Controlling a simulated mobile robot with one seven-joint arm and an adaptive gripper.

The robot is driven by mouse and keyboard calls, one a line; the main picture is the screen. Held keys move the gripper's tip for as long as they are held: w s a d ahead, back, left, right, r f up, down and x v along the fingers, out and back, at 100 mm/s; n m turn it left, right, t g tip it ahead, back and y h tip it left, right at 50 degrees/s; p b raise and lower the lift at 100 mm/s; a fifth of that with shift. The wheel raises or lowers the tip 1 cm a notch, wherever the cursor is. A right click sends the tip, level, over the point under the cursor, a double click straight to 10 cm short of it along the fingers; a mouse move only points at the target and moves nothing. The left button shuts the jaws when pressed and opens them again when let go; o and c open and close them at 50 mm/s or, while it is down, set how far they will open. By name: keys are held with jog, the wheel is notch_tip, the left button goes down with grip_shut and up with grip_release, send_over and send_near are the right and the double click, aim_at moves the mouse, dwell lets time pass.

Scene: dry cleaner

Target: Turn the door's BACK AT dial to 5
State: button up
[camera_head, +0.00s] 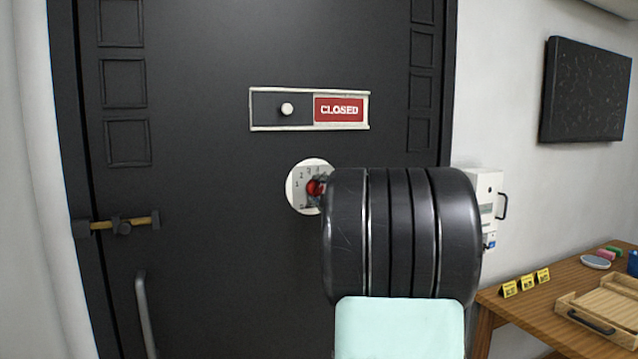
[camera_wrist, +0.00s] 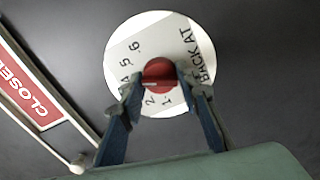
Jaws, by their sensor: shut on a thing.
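The BACK AT dial is a round white plate (camera_head: 302,172) on the dark door (camera_head: 215,180), with a red knob (camera_head: 314,187) at its middle. In the wrist view the plate (camera_wrist: 190,40) shows tilted, with BACK AT on the right and numbers on the left, 5 and 6 at the upper left, 1 and 2 below. My gripper (camera_wrist: 160,82) is shut on the red knob (camera_wrist: 160,70), one finger on each side. A pale line crosses the knob; I cannot tell which number it points to. The left finger partly hides the numbers. In the head view my arm hides most of my gripper.
A sliding sign reading CLOSED (camera_head: 339,109) with a white knob (camera_head: 287,109) is above the dial. A brass latch (camera_head: 125,223) and a handle (camera_head: 146,312) are at the door's left. A wooden table (camera_head: 535,325) with yellow markers and a tray stands at right.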

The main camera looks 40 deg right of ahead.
jog(key=shift+m+p, duration=0.95)
jog(key=shift+m, duration=0.95)
jog(key=o, duration=1.2)
jog(key=shift+c, duration=0.2)
jog(key=v, duration=1.2)
jog(key=shift+d, duration=0.15)
